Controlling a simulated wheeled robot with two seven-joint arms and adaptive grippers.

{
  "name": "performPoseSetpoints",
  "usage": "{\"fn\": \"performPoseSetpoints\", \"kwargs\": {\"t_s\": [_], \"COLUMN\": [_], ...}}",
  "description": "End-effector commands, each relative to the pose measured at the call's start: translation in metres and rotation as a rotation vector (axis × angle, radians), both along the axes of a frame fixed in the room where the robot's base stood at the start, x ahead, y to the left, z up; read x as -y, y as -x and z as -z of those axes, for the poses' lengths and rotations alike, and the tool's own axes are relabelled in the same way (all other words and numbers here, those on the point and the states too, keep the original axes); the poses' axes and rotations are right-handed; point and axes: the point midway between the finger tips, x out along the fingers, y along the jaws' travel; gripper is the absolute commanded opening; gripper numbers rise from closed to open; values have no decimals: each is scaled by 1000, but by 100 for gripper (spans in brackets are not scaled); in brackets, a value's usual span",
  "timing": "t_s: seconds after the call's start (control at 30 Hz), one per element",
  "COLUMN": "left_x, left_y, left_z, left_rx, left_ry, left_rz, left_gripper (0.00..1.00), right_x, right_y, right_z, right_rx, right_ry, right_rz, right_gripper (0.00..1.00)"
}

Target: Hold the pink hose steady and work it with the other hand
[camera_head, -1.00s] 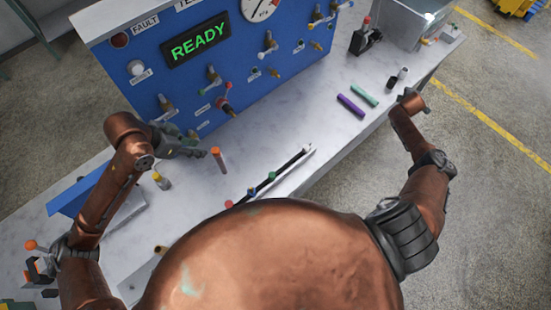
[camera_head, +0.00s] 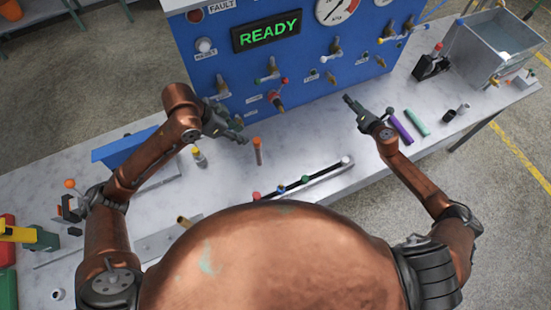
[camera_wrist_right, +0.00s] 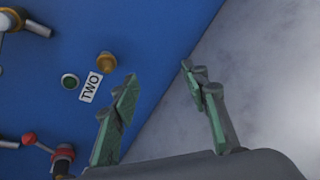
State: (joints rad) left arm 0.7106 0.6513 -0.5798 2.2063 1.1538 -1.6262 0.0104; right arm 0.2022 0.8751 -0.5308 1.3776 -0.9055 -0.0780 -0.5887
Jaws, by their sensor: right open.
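I see no hose that is clearly pink. A purple tube (camera_head: 400,127) and a green tube (camera_head: 416,122) lie on the bench beside my right forearm. A short orange tube (camera_head: 257,150) stands upright on the bench below the blue panel. My left gripper (camera_head: 240,131) is in front of the panel's lower left, near the orange tube and apart from it; its jaw opening is unclear. My right gripper (camera_head: 367,103) is open and empty before the panel's lower right. In the right wrist view its green-padded fingers (camera_wrist_right: 158,74) are apart, with panel and bench behind them.
The blue panel (camera_head: 230,70) carries valves, buttons, a gauge and a READY display (camera_head: 267,31). A dark rail (camera_head: 305,178) with coloured knobs lies at the bench front. A metal tank (camera_head: 497,45) stands at the right. The bench between my grippers is mostly clear.

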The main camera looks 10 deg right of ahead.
Motion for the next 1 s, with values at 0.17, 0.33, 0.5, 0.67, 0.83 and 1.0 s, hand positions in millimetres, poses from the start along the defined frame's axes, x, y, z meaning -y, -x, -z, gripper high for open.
{"fn": "performPoseSetpoints", "kwargs": {"t_s": [0.17,0.33,0.5,0.67,0.83,1.0], "left_x": [0,0,0,0,0,0], "left_y": [0,0,0,0,0,0], "left_z": [0,0,0,0,0,0], "left_rx": [0,0,0,0,0,0], "left_ry": [0,0,0,0,0,0], "left_rz": [0,0,0,0,0,0], "left_gripper": [29,29,29,29,29,29], "right_x": [-101,-188,-266,-321,-349,-361], "right_y": [29,71,123,171,201,207], "right_z": [0,2,7,13,17,20], "right_rx": [42,92,156,222,268,285], "right_ry": [114,237,373,501,591,623], "right_rz": [-233,-446,-655,-814,-902,-930], "right_gripper": [42,42,42,42,42,42]}}
